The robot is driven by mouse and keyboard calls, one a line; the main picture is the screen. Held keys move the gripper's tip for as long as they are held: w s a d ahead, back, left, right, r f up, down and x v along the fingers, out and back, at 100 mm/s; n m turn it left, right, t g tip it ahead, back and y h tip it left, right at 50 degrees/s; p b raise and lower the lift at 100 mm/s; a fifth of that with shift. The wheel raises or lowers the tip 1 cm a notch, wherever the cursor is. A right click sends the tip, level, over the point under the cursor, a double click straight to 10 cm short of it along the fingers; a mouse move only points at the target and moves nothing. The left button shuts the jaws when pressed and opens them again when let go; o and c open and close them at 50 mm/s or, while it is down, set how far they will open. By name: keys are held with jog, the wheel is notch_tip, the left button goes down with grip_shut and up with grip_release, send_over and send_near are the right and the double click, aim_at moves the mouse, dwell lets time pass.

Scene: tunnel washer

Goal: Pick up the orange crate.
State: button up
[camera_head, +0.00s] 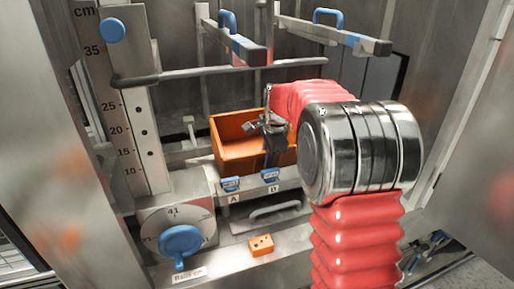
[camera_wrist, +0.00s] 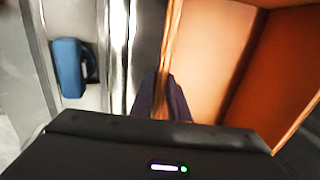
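The orange crate (camera_head: 233,151) is an open box in the middle of the head view, behind the ledge with the A and B labels. My gripper (camera_head: 272,140) points down at the crate's front wall, towards its right side. In the wrist view the crate (camera_wrist: 212,60) fills the right half, with its inside showing. My dark fingers (camera_wrist: 162,97) lie close on both sides of the crate's wall, with the rim between them and no clear gap. The fingertips' lower ends and the crate's underside are hidden.
A metal bar (camera_head: 215,72) crosses behind the crate, with blue-handled rails (camera_head: 330,35) above. A scale (camera_head: 120,110) and a blue-knobbed dial (camera_head: 180,240) stand at left. A small orange block (camera_head: 261,245) lies in front. Blue clips (camera_head: 230,184) sit on the ledge.

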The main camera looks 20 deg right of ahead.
grip_shut()
dwell(0.7)
jog(key=shift+r, duration=0.1)
dwell(0.5)
